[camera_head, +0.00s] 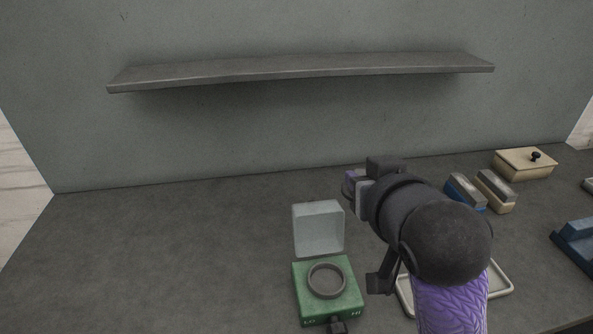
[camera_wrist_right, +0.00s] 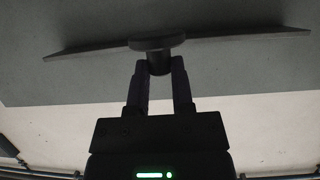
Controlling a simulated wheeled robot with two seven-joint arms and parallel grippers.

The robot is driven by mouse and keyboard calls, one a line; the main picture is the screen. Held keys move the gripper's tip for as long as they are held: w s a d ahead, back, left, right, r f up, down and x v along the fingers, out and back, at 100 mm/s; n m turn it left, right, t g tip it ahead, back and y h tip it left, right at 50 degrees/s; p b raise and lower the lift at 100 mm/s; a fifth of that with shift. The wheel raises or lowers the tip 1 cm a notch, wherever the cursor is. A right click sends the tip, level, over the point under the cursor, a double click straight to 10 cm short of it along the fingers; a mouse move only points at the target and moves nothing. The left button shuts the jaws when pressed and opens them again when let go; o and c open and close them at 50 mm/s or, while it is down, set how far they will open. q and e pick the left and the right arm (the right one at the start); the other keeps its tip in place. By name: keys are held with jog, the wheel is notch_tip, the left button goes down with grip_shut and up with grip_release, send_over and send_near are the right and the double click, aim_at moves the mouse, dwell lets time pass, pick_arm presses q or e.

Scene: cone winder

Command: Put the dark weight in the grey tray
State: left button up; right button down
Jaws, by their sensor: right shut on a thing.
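My right gripper (camera_head: 355,187) is shut on the dark weight (camera_wrist_right: 157,43), held by its narrow stem between the two fingers in the right wrist view. The weight has a wide round disc beyond the fingertips. In the head view it is mostly hidden by my gripper, which is above the table, behind and right of the green box. A pale grey tray (camera_head: 497,292) lies on the table under my right forearm, with only parts of its rim showing. My left gripper is not in view.
A green box (camera_head: 347,305) with a dark ring on top and a raised pale lid (camera_head: 318,229) stands left of the tray. Blue and tan blocks (camera_head: 495,190) and a cream lidded box (camera_head: 525,163) are at the right. A shelf (camera_head: 300,69) spans the wall. The left table is clear.

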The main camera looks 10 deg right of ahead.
aim_at(344, 185)
jog(key=w+a+f+n+y+p, duration=0.2)
jog(key=p, duration=0.1)
jog(key=shift+w+g, duration=0.2)
jog(key=shift+g, duration=0.1)
notch_tip(344, 185, down, 11)
jog(key=s+n+y+p, duration=0.1)
jog(key=n+y+p, duration=0.1)
jog(key=p, duration=0.4)
jog(key=shift+s+n+g+y, duration=0.4)
jog(key=shift+y, duration=0.4)
notch_tip(344, 185, down, 10)
jog(key=b, duration=0.3)
jog(key=shift+a+r+b, duration=0.1)
jog(key=shift+r+b, duration=0.05)
jog(key=shift+b, duration=0.2)
